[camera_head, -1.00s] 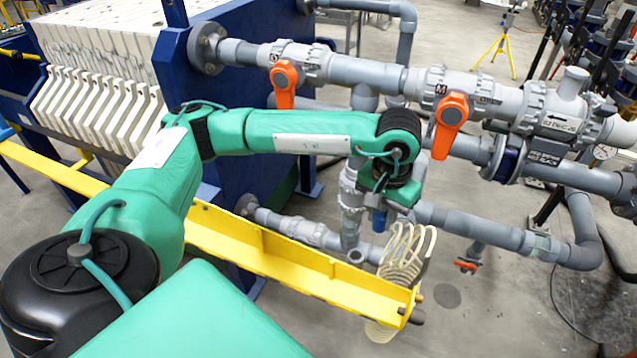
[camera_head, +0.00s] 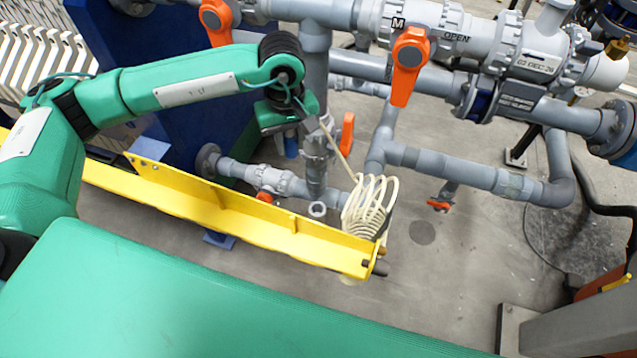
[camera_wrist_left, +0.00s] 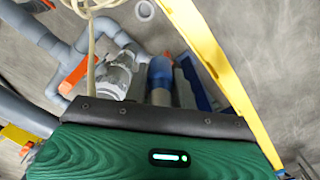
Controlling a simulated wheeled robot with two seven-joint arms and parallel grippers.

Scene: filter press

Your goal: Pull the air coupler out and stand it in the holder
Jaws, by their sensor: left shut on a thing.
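My left gripper (camera_head: 309,124) is at the end of the green arm, beside the grey vertical pipework. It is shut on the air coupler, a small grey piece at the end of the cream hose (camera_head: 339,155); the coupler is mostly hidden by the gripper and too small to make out. The hose runs straight from the gripper down to its coil at the end of the yellow beam (camera_head: 240,208). In the left wrist view the hose (camera_wrist_left: 92,45) passes close to the gripper's dark front edge; the fingertips are hidden. I cannot pick out the holder. My right gripper is not in view.
Grey pipes with orange valve handles (camera_head: 408,66) run above and behind the gripper. A smaller orange handle (camera_head: 347,133) is close to its right. The blue press frame (camera_head: 120,45) stands to the left. Bare floor (camera_head: 440,270) lies right of the coil.

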